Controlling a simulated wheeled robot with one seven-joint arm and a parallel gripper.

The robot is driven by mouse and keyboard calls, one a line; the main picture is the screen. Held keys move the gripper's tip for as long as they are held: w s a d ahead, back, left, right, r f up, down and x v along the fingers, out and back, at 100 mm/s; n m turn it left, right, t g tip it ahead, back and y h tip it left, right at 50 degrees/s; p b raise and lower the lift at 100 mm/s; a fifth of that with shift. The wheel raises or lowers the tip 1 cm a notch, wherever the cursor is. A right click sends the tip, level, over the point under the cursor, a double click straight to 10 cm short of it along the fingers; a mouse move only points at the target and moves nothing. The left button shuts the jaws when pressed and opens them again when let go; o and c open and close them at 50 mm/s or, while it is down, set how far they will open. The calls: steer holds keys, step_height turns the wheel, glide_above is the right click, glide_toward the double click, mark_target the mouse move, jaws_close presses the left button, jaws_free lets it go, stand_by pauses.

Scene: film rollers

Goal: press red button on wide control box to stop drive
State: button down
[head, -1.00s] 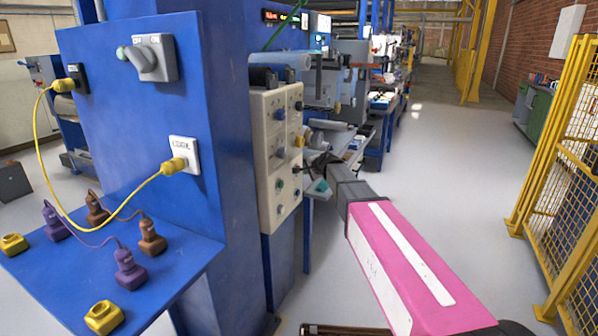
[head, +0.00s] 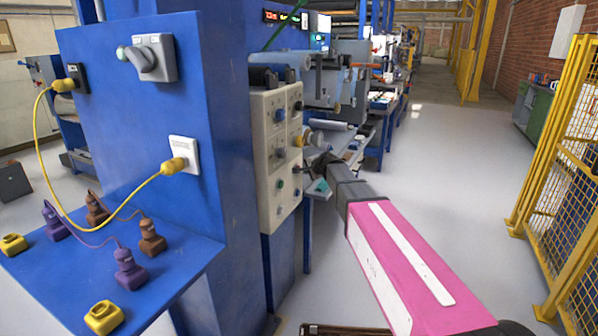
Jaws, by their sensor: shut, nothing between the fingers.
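A beige control box (head: 268,165) is mounted on the right side of the blue machine cabinet. Its face carries several knobs and buttons, among them a blue one (head: 280,115), a yellow one (head: 298,140) and a green one (head: 280,184). I cannot make out a red button on it; the face is seen at a steep angle. My gripper (head: 308,168) is dark and small at the end of my pink and grey arm, close to the right edge of the box. It is shut and holds nothing. I cannot tell whether its tips touch the box.
A blue shelf (head: 185,262) juts out at lower left with purple, brown and yellow plugs. A yellow cable (head: 75,222) hangs across the cabinet front. A grey rotary switch (head: 155,58) sits above. Yellow mesh fencing (head: 560,170) stands right; the aisle floor (head: 450,170) is clear.

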steer(key=shift+a, duration=0.1)
steer(key=shift+w+a, duration=0.15)
steer(key=shift+a, duration=0.2)
steer(key=shift+w+a, duration=0.15)
steer(key=shift+a, duration=0.25)
stand_by(1.0)
stand_by(0.3)
steer(key=shift+s+d, duration=0.3)
steer(key=shift+d, duration=0.5)
steer(key=shift+d, duration=0.1)
steer(key=shift+s+d, duration=0.3)
steer(key=shift+d, duration=0.45)
steer(key=shift+s+d, duration=0.3)
steer(key=shift+d, duration=0.45)
steer(key=shift+s+d, duration=0.3)
steer(key=shift+d, duration=0.45)
